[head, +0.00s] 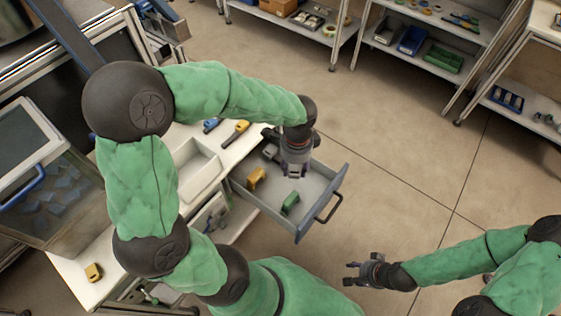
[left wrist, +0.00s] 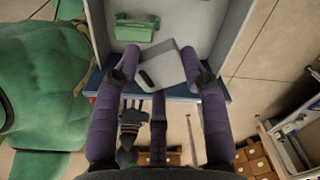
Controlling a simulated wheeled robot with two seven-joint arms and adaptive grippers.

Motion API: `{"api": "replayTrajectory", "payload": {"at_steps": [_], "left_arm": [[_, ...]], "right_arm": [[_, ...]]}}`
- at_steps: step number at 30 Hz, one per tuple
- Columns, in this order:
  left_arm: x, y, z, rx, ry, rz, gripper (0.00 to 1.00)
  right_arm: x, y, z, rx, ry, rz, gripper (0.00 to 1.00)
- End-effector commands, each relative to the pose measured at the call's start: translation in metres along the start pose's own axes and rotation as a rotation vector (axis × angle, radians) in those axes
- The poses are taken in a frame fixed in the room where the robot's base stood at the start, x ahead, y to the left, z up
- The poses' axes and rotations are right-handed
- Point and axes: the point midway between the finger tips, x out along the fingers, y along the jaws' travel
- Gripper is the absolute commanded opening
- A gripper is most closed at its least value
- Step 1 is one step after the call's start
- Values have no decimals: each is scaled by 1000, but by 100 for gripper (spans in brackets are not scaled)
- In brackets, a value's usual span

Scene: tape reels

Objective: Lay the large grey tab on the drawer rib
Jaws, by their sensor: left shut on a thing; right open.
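The large grey tab (left wrist: 168,64) is a pale grey block with a dark slot. My left gripper (left wrist: 163,70) is shut on it, with purple fingers on both sides. In the head view this gripper (head: 296,170) hangs over the open grey drawer (head: 322,180), and the tab is mostly hidden there. In the left wrist view the tab is above the drawer's blue front edge (left wrist: 218,92). I cannot make out the rib clearly, nor whether the tab touches anything. My right gripper (head: 362,268) is open and empty, out over the floor.
A green piece (head: 290,203) and a yellow piece (head: 256,178) lie in the drawer; the green one also shows in the left wrist view (left wrist: 137,28). A yellow-and-black item (head: 236,132) is on the white worktop beside a white bin (head: 199,172).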

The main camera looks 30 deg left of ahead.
Motion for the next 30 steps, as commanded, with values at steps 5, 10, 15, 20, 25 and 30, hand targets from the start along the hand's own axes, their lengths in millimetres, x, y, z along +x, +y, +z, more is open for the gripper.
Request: {"api": "replayTrajectory", "payload": {"at_steps": [5, 10, 15, 20, 25, 30], "left_arm": [[-3, 20, 19, 286, 4, -3, 28], [-5, 33, 29, 472, 6, -1, 28], [-5, 35, 33, 551, 7, 1, 28], [8, 12, 30, 558, 6, 3, 28], [25, -24, 26, 557, 6, 2, 28], [44, -57, 21, 557, 6, 4, 28]], "right_arm": [[13, 4, -1, 0, 1, 0, 44], [18, 6, -1, 0, 1, 0, 44], [21, 7, -1, 0, 1, 0, 44], [29, 10, -2, 0, 2, 0, 44], [41, 14, -2, 0, 2, 0, 44], [52, 19, -3, 0, 1, 0, 44]]}}
